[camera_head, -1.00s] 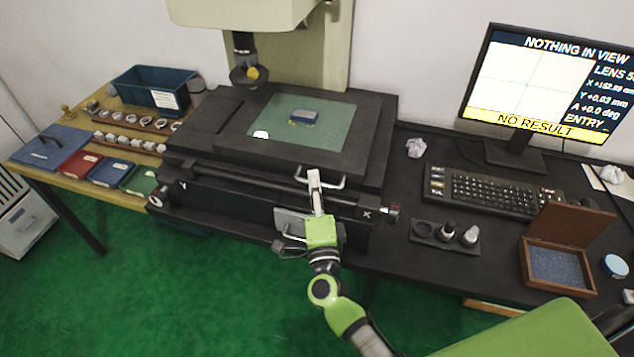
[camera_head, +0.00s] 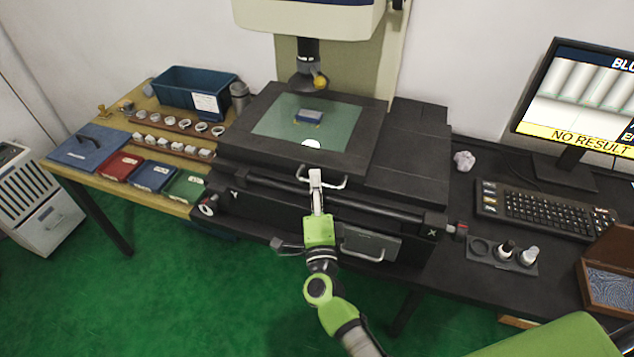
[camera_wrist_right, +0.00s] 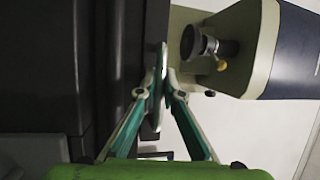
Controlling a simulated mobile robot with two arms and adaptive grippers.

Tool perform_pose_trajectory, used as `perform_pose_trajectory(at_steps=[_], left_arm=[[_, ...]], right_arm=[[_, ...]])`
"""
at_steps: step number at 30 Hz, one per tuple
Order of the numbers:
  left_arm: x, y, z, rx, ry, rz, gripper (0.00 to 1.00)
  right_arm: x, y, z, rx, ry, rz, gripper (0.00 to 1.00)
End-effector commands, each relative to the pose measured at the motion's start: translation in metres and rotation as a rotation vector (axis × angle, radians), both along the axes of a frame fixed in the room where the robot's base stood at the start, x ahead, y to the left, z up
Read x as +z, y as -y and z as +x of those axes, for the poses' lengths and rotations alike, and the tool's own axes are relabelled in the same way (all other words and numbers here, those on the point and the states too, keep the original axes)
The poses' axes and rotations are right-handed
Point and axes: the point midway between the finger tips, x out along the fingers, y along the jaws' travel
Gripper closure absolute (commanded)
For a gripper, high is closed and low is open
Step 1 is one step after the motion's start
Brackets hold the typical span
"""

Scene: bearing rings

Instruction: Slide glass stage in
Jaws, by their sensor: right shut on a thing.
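The glass stage (camera_head: 346,127) is a greenish pane in a black frame (camera_head: 363,150) on the measuring machine. A blue block (camera_head: 310,117) lies on the glass, below the lens (camera_head: 308,78) in the head view. A white bar handle (camera_head: 336,185) is on the frame's front edge. My right gripper (camera_head: 315,176) is shut on this handle. In the wrist view its fingers (camera_wrist_right: 161,78) close on a thin bar beside the black frame; the lens (camera_wrist_right: 198,44) shows there too. My left gripper is out of view.
A rail and dark knob (camera_head: 461,231) run along the machine's front, with a grey handled panel (camera_head: 370,246) below. A blue bin (camera_head: 190,88) and ring trays stand left. The keyboard (camera_head: 545,212) and monitor (camera_head: 585,100) stand right. Black bed (camera_head: 415,145) shows bare right of the frame.

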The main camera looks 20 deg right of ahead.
Motion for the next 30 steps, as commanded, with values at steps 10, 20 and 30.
perform_pose_trajectory(at_steps=[10, 20, 30], left_arm=[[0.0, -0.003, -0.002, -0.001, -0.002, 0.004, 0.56], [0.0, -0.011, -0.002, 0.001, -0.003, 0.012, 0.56], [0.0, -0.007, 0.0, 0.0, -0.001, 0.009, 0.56]], right_arm=[[0.0, -0.002, 0.0, 0.003, -0.001, 0.003, 0.84], [-0.001, -0.001, -0.002, 0.001, -0.001, 0.002, 0.84], [-0.012, -0.013, -0.059, 0.003, -0.005, 0.003, 0.84]])
